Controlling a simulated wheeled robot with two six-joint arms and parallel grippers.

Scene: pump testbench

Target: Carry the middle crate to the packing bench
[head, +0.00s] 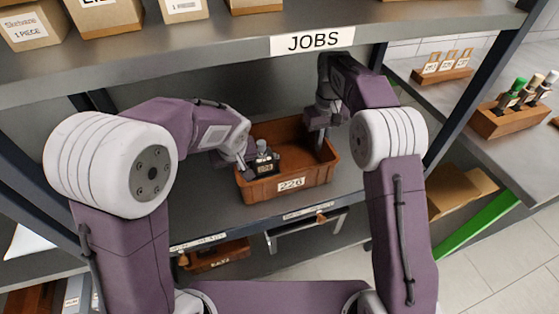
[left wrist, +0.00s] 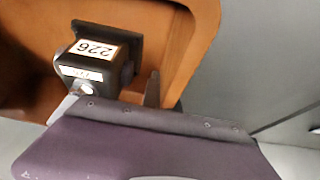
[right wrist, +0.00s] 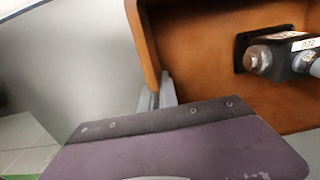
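An orange-brown crate (head: 312,174) labelled 226 sits on the shelf under the JOBS sign. A dark pump unit (head: 263,160) with a 226 label is in its left part; it also shows in the left wrist view (left wrist: 95,62) and the right wrist view (right wrist: 275,55). My left gripper (head: 246,167) is at the crate's left wall, one finger inside it; its outer finger is hidden, so its closure is unclear. My right gripper (head: 321,138) is at the right wall, its fingers close against both sides of the rim (right wrist: 150,45).
The JOBS shelf board (head: 230,48) with cardboard boxes (head: 30,28) is above my arms. A lower shelf holds another brown crate (head: 218,256). At right, a grey bench (head: 470,120) carries a wooden rack (head: 512,118) of bottles. Shelf posts flank the bay.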

